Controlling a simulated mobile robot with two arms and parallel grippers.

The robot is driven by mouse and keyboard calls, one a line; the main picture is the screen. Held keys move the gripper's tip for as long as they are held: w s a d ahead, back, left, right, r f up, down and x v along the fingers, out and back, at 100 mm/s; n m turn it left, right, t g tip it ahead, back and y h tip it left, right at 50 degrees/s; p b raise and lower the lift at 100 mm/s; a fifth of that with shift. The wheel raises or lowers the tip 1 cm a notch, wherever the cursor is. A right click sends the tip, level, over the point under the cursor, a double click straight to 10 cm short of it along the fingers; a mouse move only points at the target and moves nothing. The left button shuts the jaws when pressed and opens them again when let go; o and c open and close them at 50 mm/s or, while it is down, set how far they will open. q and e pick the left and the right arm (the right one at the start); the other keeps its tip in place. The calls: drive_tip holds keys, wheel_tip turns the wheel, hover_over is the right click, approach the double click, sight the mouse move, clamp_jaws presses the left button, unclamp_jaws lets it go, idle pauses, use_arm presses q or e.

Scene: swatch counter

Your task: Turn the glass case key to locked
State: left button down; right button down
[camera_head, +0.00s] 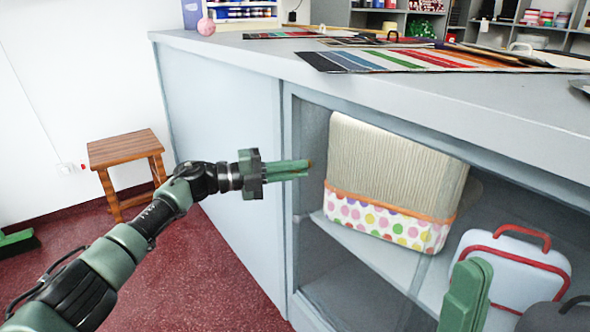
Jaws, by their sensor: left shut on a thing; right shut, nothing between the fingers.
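My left gripper (306,168) reaches in from the left and is shut at the left edge of the glass case (287,200) in the counter front. A tiny brownish bit of the key (310,162) shows at its fingertips; the fingers hide the rest. I cannot tell which way the key is turned. My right gripper (472,270) is at the lower right, in front of the case, shut and empty, pointing up.
A beige ribbed bin with a dotted band (395,165) and a white case with red trim (515,270) sit on the shelf. Colour swatch cards (440,60) lie on the countertop (420,95). A wooden stool (125,150) stands at left on red floor.

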use_arm(q)
drive_tip(key=c, duration=1.6)
unclamp_jaws()
drive_tip(key=p+v, duration=0.2)
drive_tip(key=v, duration=0.6)
drive_tip(key=shift+w, duration=0.1)
drive_tip(key=shift+d, duration=0.1)
